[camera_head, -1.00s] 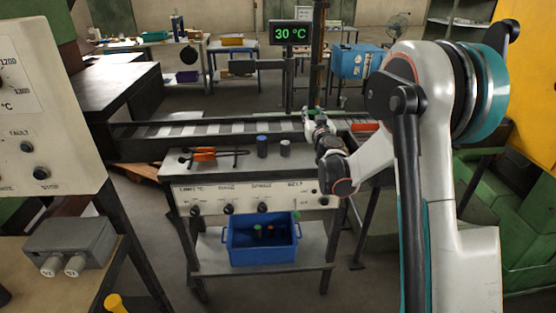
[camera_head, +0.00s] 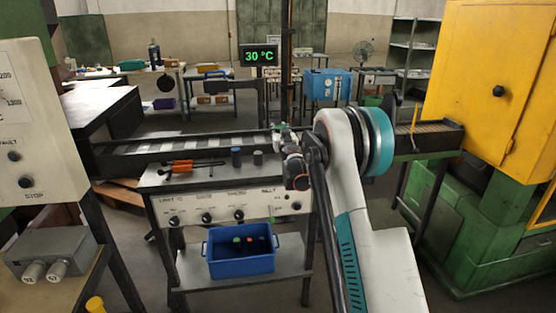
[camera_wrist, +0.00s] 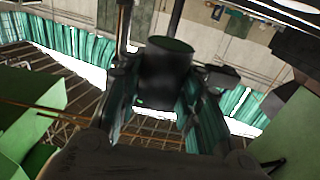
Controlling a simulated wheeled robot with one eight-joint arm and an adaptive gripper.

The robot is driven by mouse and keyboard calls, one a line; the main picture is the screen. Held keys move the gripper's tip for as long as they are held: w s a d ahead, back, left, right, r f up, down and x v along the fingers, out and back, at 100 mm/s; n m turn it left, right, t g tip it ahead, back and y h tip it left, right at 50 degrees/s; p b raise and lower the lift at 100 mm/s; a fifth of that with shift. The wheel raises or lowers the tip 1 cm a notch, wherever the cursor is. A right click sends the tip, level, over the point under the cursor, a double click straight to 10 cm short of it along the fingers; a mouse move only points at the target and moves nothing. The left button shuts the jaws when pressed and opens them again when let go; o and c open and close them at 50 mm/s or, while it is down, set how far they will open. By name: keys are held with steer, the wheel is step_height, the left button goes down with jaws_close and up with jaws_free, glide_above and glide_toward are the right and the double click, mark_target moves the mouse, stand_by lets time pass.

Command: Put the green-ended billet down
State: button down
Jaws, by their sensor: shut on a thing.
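My gripper (camera_wrist: 165,100) is shut on a dark cylindrical billet (camera_wrist: 166,72) in the wrist view. Its flat end toward the top looks dark green, and a small bright green spot shows lower on it. In the head view my gripper (camera_head: 284,136) is at the end of the arm, beside the roller conveyor's front edge and right of the control bench's top. The fingers and billet are small and partly hidden by the wrist there. I cannot tell whether the billet touches anything.
The roller conveyor (camera_head: 180,146) runs behind the bench (camera_head: 165,184). A blue crate (camera_head: 240,265) with several coloured-ended pieces is below. A yellow cabinet (camera_head: 480,75) is right.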

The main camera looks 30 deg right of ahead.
step_height(320, 180, down, 11)
steer(key=b, duration=0.3)
steer(key=shift+r, duration=0.15)
steer(key=c, duration=1.2)
jaws_free()
steer(key=shift+o, duration=0.2)
